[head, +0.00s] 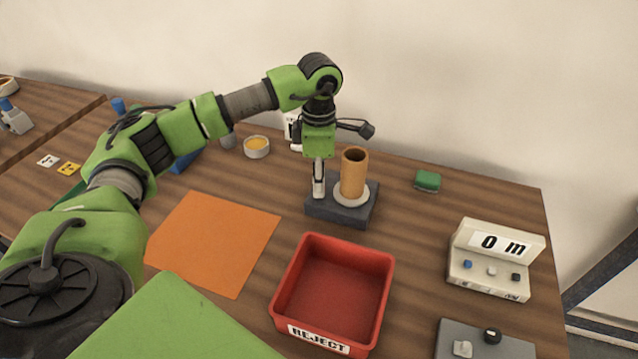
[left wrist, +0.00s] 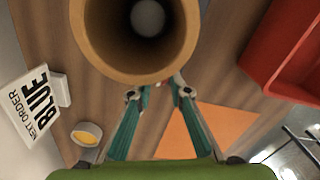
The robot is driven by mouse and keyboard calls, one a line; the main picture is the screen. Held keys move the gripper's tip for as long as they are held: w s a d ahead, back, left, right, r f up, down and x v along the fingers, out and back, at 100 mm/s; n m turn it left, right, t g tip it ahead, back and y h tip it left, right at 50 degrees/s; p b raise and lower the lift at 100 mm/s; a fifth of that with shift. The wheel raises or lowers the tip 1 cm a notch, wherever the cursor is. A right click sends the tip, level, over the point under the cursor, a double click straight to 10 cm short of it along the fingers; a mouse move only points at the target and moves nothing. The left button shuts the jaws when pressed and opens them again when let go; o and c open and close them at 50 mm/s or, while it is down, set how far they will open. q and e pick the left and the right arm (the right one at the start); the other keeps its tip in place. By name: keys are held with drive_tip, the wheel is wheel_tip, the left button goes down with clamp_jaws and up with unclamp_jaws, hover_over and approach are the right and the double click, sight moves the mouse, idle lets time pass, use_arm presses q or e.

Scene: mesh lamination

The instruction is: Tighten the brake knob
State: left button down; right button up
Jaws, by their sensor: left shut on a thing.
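A brown cardboard tube (head: 354,172) stands upright on a white disc (head: 351,196) on a dark square base (head: 334,212). In the left wrist view the tube (left wrist: 135,70) fills the top, its open end facing the camera. My left gripper (head: 318,192) points straight down at the left side of the tube, its fingertips low by the base. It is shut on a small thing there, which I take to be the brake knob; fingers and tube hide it. The fingers also show in the left wrist view (left wrist: 160,92), just below the tube's rim. My right gripper is out of view.
A red REJECT tray (head: 387,275) sits in front of the base. An orange sheet (head: 215,243) lies to the left. A "0 m" counter box (head: 490,285) and a grey panel (head: 450,332) with a black knob are at right. A green block (head: 427,181) lies behind.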

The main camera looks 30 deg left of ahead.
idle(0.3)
use_arm(q)
drive_tip(key=c, duration=2.2)
unclamp_jaws()
drive_tip(key=shift+o, duration=0.2)
wheel_tip(320, 180, up, 12)
